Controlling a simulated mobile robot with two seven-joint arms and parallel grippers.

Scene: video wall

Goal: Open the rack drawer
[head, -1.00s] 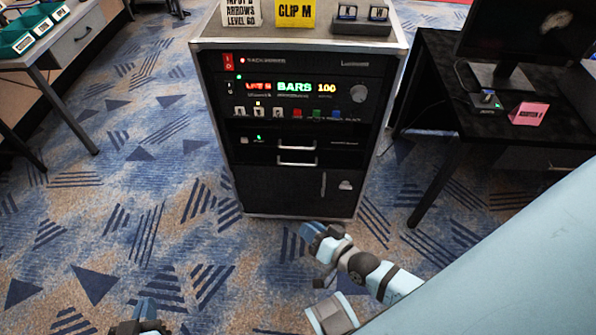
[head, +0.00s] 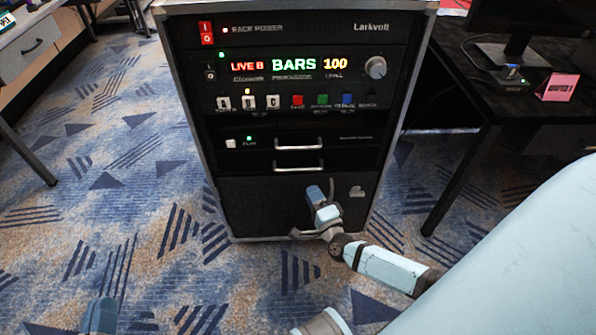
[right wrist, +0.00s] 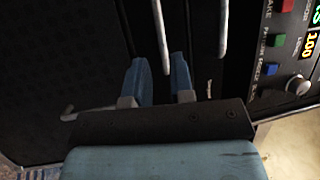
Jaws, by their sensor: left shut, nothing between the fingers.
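The black rack (head: 212,165) stands ahead with two silver bar handles on its front. The upper handle (head: 298,147) is on the panel with a green light, and the lower handle (head: 299,169) is on the drawer front (head: 245,161) just below; both fronts look closed flush. My right gripper (head: 318,192) is just below the lower handle. In the right wrist view its two blue fingers (right wrist: 160,70) are apart, with the lower handle (right wrist: 160,30) in line with the gap; contact cannot be told. My left gripper (head: 101,314) is shut and empty at the bottom left, partly cut off.
The rack's lower door (head: 260,205) is behind my right gripper. A black desk (head: 480,110) with a monitor and pink card (head: 556,88) stands at right. Another desk is at far left. Carpet (head: 130,220) left of the rack is clear.

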